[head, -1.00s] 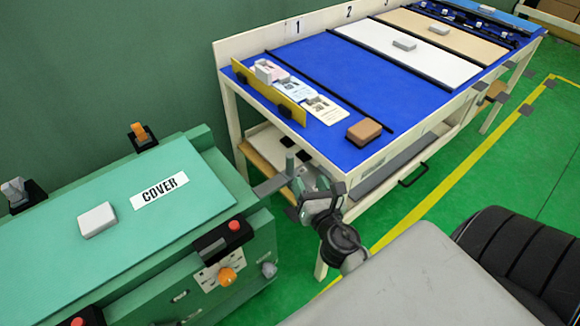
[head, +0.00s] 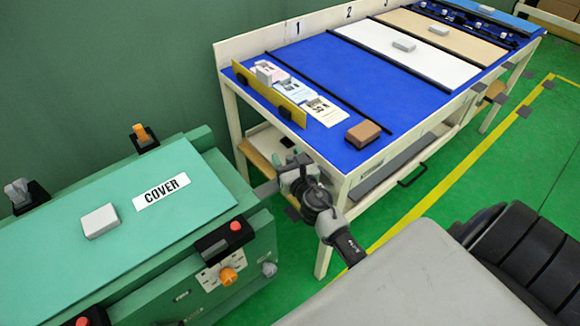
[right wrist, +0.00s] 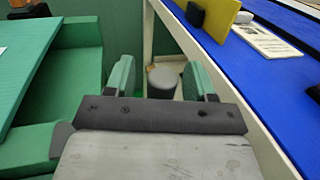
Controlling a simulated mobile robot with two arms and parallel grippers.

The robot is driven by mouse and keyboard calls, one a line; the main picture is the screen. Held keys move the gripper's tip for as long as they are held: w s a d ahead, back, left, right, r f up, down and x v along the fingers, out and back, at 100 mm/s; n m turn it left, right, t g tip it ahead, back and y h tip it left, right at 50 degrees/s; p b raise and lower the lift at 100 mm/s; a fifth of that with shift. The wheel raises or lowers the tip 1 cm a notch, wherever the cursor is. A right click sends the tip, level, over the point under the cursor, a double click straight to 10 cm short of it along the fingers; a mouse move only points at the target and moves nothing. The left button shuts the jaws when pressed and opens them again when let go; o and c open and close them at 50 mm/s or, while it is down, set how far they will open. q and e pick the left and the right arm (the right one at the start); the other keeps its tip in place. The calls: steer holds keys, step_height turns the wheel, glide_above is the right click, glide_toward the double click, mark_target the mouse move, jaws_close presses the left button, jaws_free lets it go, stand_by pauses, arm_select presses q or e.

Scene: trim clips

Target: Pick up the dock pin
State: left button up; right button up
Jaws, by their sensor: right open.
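No part is labelled as the dock pin, and I cannot tell for sure which one it is. The green bench with the COVER panel (head: 60,243) carries an orange knob (head: 228,276) on its front and an upright orange piece (head: 141,133) in a black holder at its back edge. My right gripper (head: 285,174) is in the gap between this bench and the blue-topped table. In the right wrist view its green-padded fingers (right wrist: 162,76) are apart. A round grey-topped piece (right wrist: 165,82) shows between them, lower down; contact is not visible. My left gripper is out of view.
The blue table (head: 345,85) stands close on the right, with a yellow strip (head: 268,95), cards and a brown block (head: 363,134) on it. Its lower shelf lies below. The gap around my right gripper is narrow. Green floor (head: 480,190) is open at right.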

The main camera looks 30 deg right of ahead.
steer(key=shift+w, duration=0.1)
jaws_close()
steer(key=shift+r, duration=0.1)
